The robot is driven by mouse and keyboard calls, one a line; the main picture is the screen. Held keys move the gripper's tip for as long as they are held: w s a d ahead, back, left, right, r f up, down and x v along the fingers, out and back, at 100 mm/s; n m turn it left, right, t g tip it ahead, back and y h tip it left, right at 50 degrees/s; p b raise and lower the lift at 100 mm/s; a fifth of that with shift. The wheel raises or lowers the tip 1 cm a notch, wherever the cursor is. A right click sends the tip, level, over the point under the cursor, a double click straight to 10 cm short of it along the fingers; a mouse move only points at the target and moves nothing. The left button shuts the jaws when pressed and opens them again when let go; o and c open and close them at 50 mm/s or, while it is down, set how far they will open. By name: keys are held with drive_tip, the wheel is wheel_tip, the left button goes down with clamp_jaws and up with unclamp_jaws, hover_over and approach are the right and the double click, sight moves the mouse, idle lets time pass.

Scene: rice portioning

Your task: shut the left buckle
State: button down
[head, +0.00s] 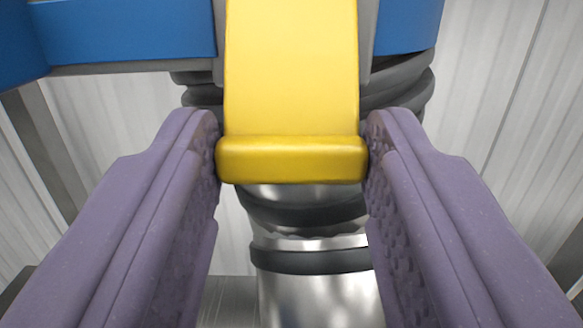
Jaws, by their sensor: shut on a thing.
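A yellow buckle lever (291,75) hangs down at the top centre of the head view. Its lower end has a thicker rounded lip (291,160). My gripper (291,150) has two purple fingers with textured inner pads, one on each side of the lip. Both pads touch the lip's ends, so the gripper is shut on the lever. The lever's upper end is cut off by the top of the picture. Whether this is the left buckle cannot be told from this view.
A blue band (125,30) with a grey lower edge runs behind the lever. Below it are dark ribbed rings (400,92) and a shiny metal cylinder (315,298) with black bands. Pale panelled walls (490,90) stand on both sides.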

drive_tip(key=c, duration=0.5)
unclamp_jaws()
drive_tip(key=shift+f, duration=0.1)
